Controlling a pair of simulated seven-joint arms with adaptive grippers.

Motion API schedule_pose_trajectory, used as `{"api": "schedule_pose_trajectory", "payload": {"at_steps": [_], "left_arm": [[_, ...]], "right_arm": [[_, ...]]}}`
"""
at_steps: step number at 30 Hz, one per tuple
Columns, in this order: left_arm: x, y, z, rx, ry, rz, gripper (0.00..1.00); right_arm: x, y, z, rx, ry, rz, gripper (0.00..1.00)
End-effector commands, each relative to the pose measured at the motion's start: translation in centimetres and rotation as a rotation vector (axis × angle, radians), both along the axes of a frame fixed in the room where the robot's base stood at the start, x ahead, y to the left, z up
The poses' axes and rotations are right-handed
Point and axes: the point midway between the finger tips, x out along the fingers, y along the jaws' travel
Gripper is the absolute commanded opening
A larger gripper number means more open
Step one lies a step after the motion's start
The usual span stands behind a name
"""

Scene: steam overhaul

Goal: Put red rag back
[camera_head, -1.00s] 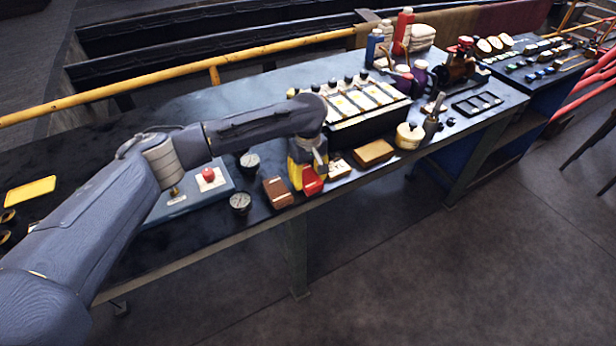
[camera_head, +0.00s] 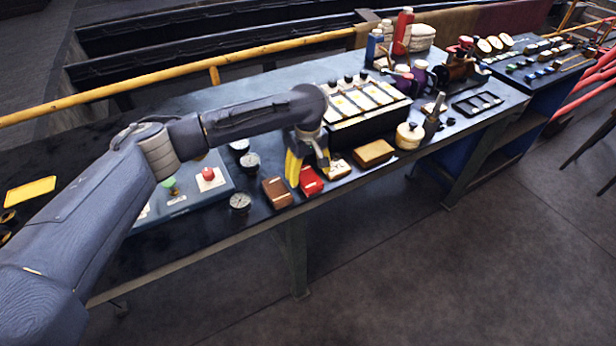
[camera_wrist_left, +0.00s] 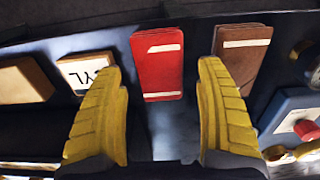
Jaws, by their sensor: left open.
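The red rag (camera_head: 310,182) is a folded red block with pale stripes, lying on the bench near its front edge. It also shows in the left wrist view (camera_wrist_left: 158,65). It lies between a brown folded piece (camera_head: 277,192) and a small white-labelled block (camera_head: 339,169). My left gripper (camera_head: 308,172) has yellow fingers, spread apart and empty, just above and behind the rag. In the left wrist view the open fingers (camera_wrist_left: 161,75) are on either side of the rag's near end, with a gap on both sides. My right gripper is not in view.
A tan block (camera_head: 373,152) and a round cream pot (camera_head: 409,135) stand to the right. A dark case with pale cells (camera_head: 362,105) is behind. A gauge (camera_head: 240,202) and a blue button panel (camera_head: 205,192) are to the left. The bench's front edge is close.

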Motion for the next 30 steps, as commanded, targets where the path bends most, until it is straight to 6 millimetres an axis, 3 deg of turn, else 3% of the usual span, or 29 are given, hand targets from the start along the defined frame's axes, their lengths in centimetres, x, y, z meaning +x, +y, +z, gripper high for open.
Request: {"api": "schedule_pose_trajectory", "payload": {"at_steps": [6, 15, 22, 30], "left_arm": [[0.1, 0.0, 4.0, 0.001, -0.004, -0.001, 0.73], [0.0, 0.0, 8.1, 0.001, -0.002, -0.001, 0.73], [0.0, 0.0, 9.6, 0.0, -0.001, -0.001, 0.73], [0.0, 0.0, 9.9, 0.001, 0.0, -0.001, 0.73]], "right_arm": [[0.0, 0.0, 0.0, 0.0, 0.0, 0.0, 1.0], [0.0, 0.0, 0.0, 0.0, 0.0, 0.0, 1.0], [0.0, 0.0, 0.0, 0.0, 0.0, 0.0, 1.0], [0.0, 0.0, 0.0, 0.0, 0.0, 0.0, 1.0]]}}
